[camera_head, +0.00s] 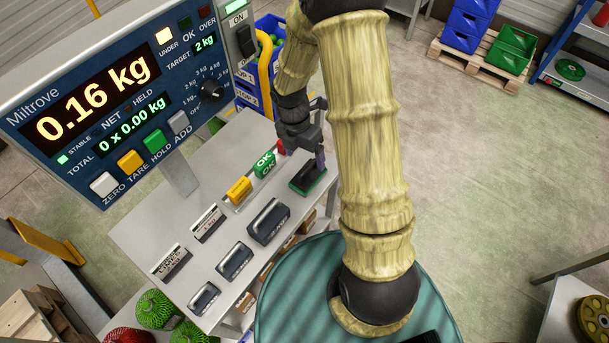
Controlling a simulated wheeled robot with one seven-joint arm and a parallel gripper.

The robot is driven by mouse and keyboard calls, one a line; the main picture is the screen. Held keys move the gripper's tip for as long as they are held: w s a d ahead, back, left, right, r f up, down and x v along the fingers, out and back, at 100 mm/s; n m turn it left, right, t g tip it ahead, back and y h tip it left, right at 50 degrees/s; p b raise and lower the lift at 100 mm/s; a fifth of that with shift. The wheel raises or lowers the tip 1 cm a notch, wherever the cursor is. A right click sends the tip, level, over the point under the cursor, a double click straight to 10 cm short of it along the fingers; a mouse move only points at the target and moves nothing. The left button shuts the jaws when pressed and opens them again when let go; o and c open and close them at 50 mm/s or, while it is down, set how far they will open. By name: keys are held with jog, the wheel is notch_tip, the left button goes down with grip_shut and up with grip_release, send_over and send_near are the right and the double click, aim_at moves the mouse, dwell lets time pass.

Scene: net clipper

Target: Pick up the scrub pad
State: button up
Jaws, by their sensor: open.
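The scrub pad appears to be the dark block with a green lower edge (307,180) on the light grey bench top, near the bench's right edge. My gripper (303,156) is open, just above and behind the pad. One finger hangs close to the pad's far right end. I cannot tell whether that finger touches the pad.
The grey bench (148,224) also holds a green OK block (264,164), a yellow block (239,190), several dark weights (268,221) and small label stands (207,223). A scale display (105,95) stands at the upper left. Blue bins (257,95) are behind.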

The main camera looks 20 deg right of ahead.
aim_at(308, 173)
jog(key=shift+s+f, duration=0.15)
jog(key=shift+f, duration=0.65)
jog(key=shift+d, duration=0.1)
jog(key=shift+s+d+f+p, duration=0.1)
jog(key=shift+f+p, duration=0.15)
jog(key=shift+f, duration=0.6)
jog(key=shift+s+f+p, duration=0.15)
jog(key=shift+f+p, duration=0.05)
jog(key=shift+f, duration=0.7)
jog(key=shift+s+d+f+p, duration=0.1)
jog(key=shift+f+p, duration=0.15)
jog(key=shift+f, duration=0.6)
jog(key=c, duration=1.1)
jog(key=shift+r, duration=0.1)
